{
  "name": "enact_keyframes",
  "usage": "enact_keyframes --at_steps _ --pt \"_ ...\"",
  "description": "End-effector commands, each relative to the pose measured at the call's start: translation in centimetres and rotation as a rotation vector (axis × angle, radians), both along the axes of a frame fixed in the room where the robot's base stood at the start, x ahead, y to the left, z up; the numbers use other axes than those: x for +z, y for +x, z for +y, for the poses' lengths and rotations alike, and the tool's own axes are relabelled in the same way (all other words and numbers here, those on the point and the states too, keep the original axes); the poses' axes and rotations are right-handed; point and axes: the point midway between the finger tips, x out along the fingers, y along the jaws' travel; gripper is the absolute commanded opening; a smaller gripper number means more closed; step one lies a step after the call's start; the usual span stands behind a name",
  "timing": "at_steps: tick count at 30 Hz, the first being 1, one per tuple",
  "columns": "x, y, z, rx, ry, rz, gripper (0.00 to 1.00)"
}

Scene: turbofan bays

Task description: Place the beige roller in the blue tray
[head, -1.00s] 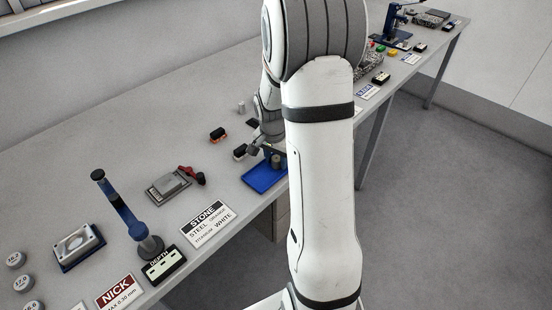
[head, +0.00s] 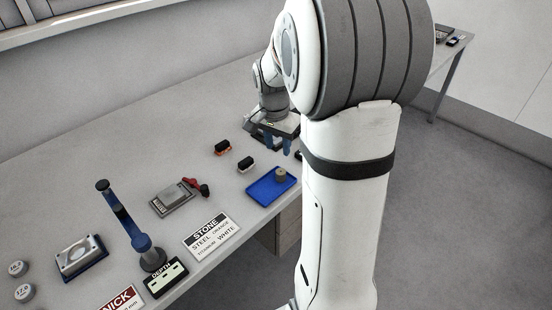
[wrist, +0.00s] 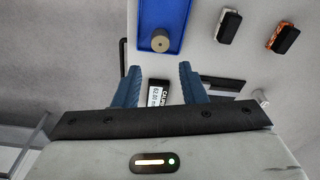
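The beige roller (head: 280,174) stands in the blue tray (head: 262,194), near the tray's far right corner. The wrist view shows the roller (wrist: 160,41) with a dark hole in its end, close to the edge of the tray (wrist: 176,12). My gripper (head: 279,145) is above the bench, beyond the tray and apart from the roller. In the wrist view its two blue fingers (wrist: 158,84) are spread wide with nothing held between them. My arm hides the bench to the right of the tray.
A black block with a white base (head: 246,164) and one with an orange base (head: 222,148) lie left of the tray. A grey device with a red part (head: 174,200), the STONE sign (head: 211,237) and a blue stand (head: 130,222) are nearer. A labelled display (wrist: 158,92) shows between my fingers.

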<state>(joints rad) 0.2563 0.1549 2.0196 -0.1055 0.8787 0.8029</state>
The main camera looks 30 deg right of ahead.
Motion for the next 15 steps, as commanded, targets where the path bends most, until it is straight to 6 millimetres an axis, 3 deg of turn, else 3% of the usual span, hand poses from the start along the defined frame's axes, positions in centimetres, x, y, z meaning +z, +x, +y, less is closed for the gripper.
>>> enact_keyframes --at_steps 5,9,15 --pt "2.2 -2.8 2.8 0.159 -0.004 -0.019 0.38" --pt "4.1 -7.4 6.6 0.415 -0.015 -0.047 0.38" --pt "4.9 -14.1 10.7 0.765 -0.04 -0.085 0.38"
